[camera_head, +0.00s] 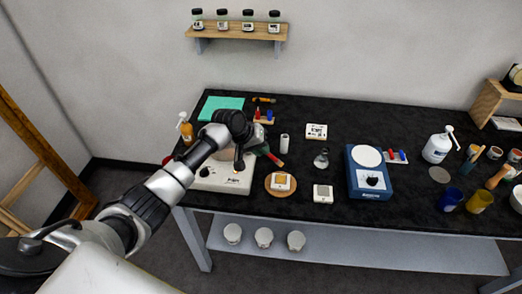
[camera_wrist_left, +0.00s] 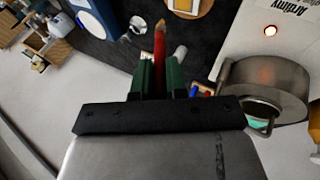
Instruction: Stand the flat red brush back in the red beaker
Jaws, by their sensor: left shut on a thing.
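My left gripper (camera_head: 265,150) is over the left half of the black bench. In the left wrist view its green fingers (camera_wrist_left: 160,74) are shut on the red brush (camera_wrist_left: 159,42), which sticks out past the fingertips. The brush (camera_head: 278,162) shows in the head view as a short red piece slanting down to the right from the gripper, above the bench. Its other end is hidden by the gripper. A small red thing (camera_head: 168,160) at the bench's left edge is partly covered by my arm; I cannot tell whether it is the red beaker. My right gripper is not in view.
A white hotplate-like device (camera_head: 238,183) lies under my left arm. A round wooden board (camera_head: 271,188), a small flask (camera_head: 321,162) and a blue balance (camera_head: 370,182) stand to the right. Blue (camera_head: 449,199) and yellow (camera_head: 480,201) cups stand far right. The bench's front middle is fairly clear.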

